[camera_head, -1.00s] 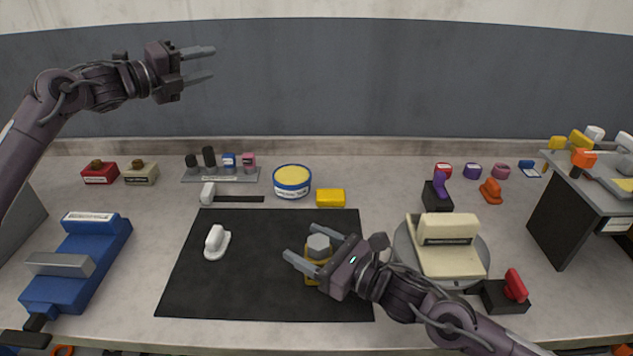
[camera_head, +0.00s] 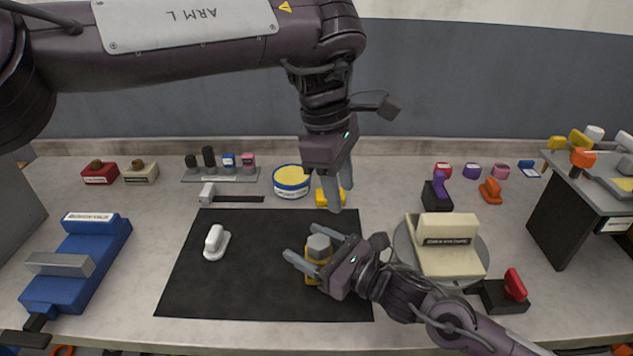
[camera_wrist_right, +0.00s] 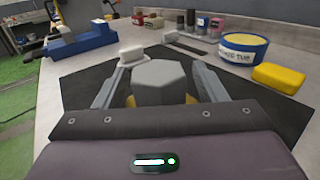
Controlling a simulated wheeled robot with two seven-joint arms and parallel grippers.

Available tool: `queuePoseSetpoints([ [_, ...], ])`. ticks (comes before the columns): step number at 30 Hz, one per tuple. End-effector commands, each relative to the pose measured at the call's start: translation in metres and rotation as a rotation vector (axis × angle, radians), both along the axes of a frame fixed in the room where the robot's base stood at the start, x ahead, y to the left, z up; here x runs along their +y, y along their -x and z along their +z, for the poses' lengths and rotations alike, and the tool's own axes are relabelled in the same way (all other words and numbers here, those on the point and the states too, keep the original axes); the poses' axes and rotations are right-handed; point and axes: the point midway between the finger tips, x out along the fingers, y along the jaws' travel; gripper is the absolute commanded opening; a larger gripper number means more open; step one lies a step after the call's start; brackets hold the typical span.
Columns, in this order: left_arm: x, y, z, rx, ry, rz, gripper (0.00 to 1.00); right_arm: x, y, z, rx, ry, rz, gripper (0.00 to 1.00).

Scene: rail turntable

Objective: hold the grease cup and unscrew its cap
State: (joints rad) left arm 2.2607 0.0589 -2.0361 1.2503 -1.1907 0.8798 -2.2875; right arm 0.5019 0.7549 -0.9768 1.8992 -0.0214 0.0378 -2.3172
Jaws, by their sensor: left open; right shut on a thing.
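The grease cup (camera_head: 313,271) has a yellow body and a grey hexagonal cap (camera_head: 319,246). It stands on the black mat (camera_head: 230,290), near the mat's right side. My right gripper (camera_head: 308,262) is shut on the cup's yellow body, with a finger on either side. In the right wrist view the grey cap (camera_wrist_right: 159,79) shows between the fingers, above the yellow body. My left gripper (camera_head: 338,196) is open and empty. It points down above and behind the cup, apart from the cap, and partly covers the yellow block behind the mat.
A white-handled piece (camera_head: 215,243) lies on the mat's left part. A blue and yellow tub (camera_head: 291,182) and a yellow block (camera_head: 322,197) stand behind the mat. A turntable (camera_head: 482,262) with a cream block (camera_head: 446,240) is at right. A blue vise-like fixture (camera_head: 85,262) is at left.

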Motion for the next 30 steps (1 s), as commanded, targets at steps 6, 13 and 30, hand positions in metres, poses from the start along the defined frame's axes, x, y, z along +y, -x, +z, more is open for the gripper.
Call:
queuePoseSetpoints([
  [6,0.032,0.003,0.003,-0.037,-0.172,-0.094,0.42,0.000,0.001,-0.001,0.001,0.000,0.001,0.24],
  [13,0.037,0.004,-0.015,-0.034,-0.193,-0.108,0.42,0.001,0.001,0.000,0.001,-0.001,0.002,0.24],
  [30,0.036,0.004,-0.108,-0.037,-0.190,-0.105,0.42,0.001,0.001,0.000,0.002,-0.001,0.003,0.24],
])
